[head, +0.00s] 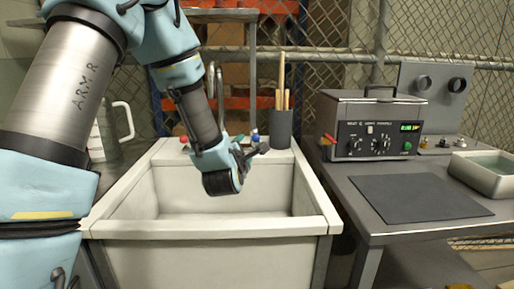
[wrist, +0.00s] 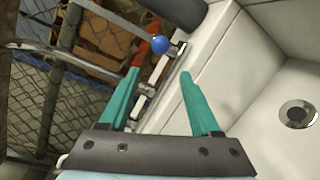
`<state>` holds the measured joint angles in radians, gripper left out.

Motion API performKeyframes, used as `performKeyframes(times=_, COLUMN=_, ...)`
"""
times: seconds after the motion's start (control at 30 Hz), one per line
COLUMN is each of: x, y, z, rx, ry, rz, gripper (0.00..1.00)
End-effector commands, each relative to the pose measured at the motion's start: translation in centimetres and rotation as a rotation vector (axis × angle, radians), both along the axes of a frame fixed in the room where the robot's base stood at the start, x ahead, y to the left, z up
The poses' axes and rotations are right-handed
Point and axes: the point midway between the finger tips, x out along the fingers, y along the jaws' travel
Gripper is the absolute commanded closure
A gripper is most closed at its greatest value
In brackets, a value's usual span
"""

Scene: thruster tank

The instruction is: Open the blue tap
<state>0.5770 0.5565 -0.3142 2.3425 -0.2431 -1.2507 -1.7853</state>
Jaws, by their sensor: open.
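The blue tap knob (head: 255,135) sits at the back rim of the white sink (head: 215,226), just beyond my gripper in the head view. In the wrist view the blue tap (wrist: 161,44) is a round blue ball on a metal stem, ahead of the gap between my fingertips. My gripper (wrist: 159,73) has two green fingers, open and apart, with nothing held between them. In the head view my gripper (head: 246,151) is over the back part of the sink, partly hidden by the wrist. The knob appears beyond the fingertips and not between them.
A red tap (head: 184,140) is on the rim left of the wrist. The curved metal spout (head: 219,90) rises behind my wrist. A dark holder with sticks (head: 280,130) stands right of the blue tap. A bench with a control box (head: 372,125) is at right.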

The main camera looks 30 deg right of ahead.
Motion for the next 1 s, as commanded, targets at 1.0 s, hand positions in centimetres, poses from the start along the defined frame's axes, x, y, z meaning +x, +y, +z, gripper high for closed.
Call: performKeyframes(times=1.0, x=7.5, y=-8.1, z=0.4, rx=-0.186, ry=0.013, rz=0.003, gripper=0.36)
